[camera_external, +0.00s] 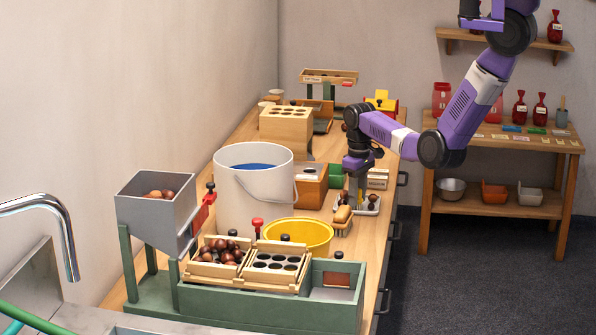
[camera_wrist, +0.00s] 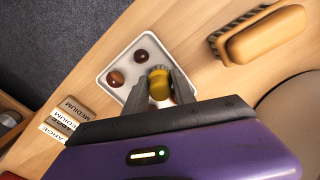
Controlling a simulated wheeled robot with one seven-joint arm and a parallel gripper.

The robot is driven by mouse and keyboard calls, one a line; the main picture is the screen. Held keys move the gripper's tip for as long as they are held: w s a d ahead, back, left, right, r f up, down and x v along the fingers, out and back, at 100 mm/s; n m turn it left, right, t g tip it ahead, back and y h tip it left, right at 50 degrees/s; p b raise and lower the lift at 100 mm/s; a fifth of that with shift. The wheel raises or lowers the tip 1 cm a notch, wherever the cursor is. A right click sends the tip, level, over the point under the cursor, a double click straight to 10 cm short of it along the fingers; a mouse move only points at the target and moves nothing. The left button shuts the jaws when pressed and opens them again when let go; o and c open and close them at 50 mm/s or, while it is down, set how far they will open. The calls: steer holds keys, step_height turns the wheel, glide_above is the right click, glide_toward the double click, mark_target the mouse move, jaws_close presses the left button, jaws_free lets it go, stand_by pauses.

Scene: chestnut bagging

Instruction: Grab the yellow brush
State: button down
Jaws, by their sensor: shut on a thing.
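My gripper (camera_wrist: 160,90) points down over a small white tray (camera_wrist: 112,76) on the wooden bench. It is shut on a small yellow piece, taken as the yellow brush (camera_wrist: 158,84), whose ridged round end shows between the fingers. The rest of it is hidden, so its full shape cannot be told. In the external view my gripper (camera_external: 359,196) is low at the bench's right side, with a bit of yellow at its fingertips. Two brown chestnuts (camera_wrist: 115,78) lie in the tray. A reddish bit shows beside the right finger.
A tan block-shaped brush (camera_wrist: 265,35) lies beside the tray. A yellow bowl (camera_external: 298,236), white bucket (camera_external: 252,205) and wooden box (camera_external: 310,187) stand close by. Label blocks (camera_wrist: 68,118) lie at the bench edge. A sorting stand with chestnuts (camera_external: 219,250) is in front.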

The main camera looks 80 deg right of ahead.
step_height(320, 180, up, 11)
steer(key=shift+w+f, duration=0.1)
steer(key=shift+f, duration=0.1)
step_height(320, 180, up, 9)
steer(key=p, duration=0.7)
steer(key=shift+r, duration=0.2)
